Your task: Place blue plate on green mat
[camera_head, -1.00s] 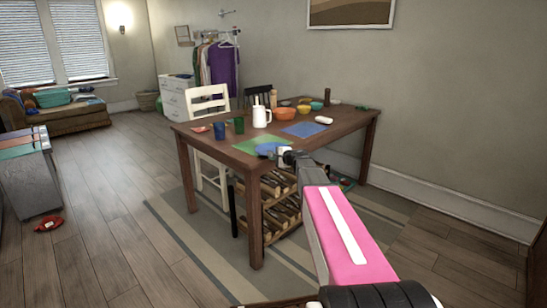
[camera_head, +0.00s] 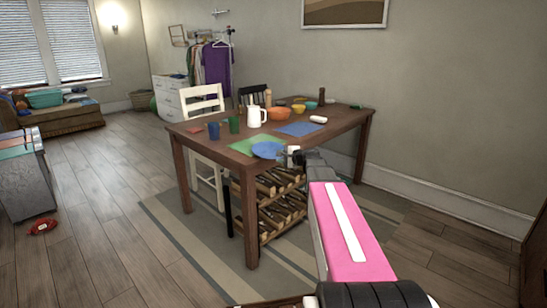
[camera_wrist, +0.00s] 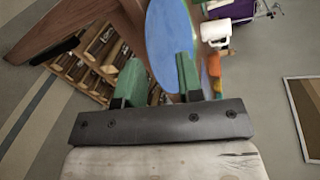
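The blue plate (camera_head: 267,150) lies over the front right part of the green mat (camera_head: 243,146) near the table's front edge. Whether it rests fully on the mat I cannot tell. My gripper (camera_head: 291,154) is just right of the plate at the table's edge. In the wrist view the plate (camera_wrist: 166,38) is a tilted-looking blue oval beyond my gripper (camera_wrist: 159,78). The two green fingers are apart, and the right finger overlaps the plate in the picture. No clear grip on the rim shows.
The wooden table (camera_head: 188,130) also bears a blue mat (camera_head: 300,129), a white pitcher (camera_head: 256,116), a green cup (camera_head: 234,124), a blue cup (camera_head: 213,130) and an orange bowl (camera_head: 277,114). A wooden rack (camera_head: 279,213) stands under the table. A white chair (camera_head: 204,105) stands behind.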

